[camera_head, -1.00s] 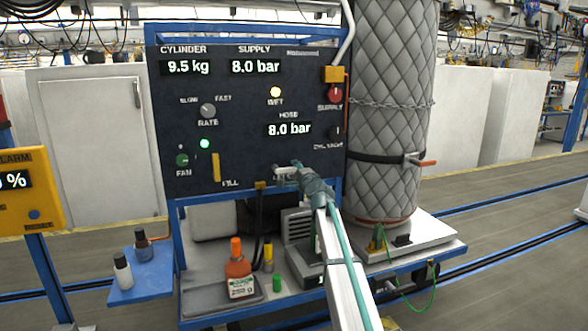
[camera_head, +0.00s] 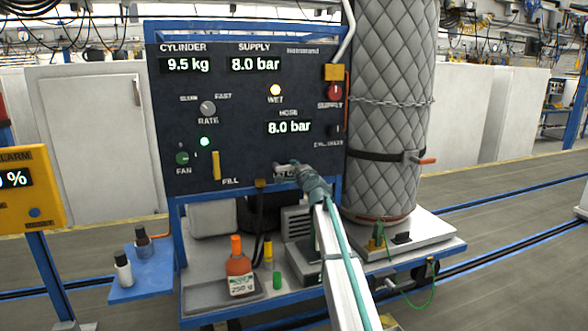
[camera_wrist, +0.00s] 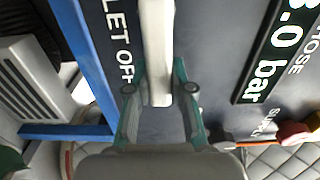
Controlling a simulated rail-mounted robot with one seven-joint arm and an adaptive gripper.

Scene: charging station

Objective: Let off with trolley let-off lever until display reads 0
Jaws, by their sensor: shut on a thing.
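The trolley's dark panel (camera_head: 250,100) faces me. Its hose display (camera_head: 290,127) reads 8.0 bar, and part of that display shows in the wrist view (camera_wrist: 276,52). The pale let-off lever (camera_wrist: 157,45) runs down from the top of the wrist view, beside the "LET OFF" lettering. My gripper (camera_wrist: 160,88) is shut on the lever near its lower end, with a teal finger on each side. In the head view my gripper (camera_head: 300,173) is at the panel's lower right and mostly hides the lever.
The cylinder display (camera_head: 188,66) reads 9.5 kg and the supply display (camera_head: 255,65) 8.0 bar. The red supply knob (camera_head: 335,91) and yellow fill lever (camera_head: 215,166) are nearby. A quilted, chained cylinder (camera_head: 390,110) stands right. An orange bottle (camera_head: 239,268) sits below the panel.

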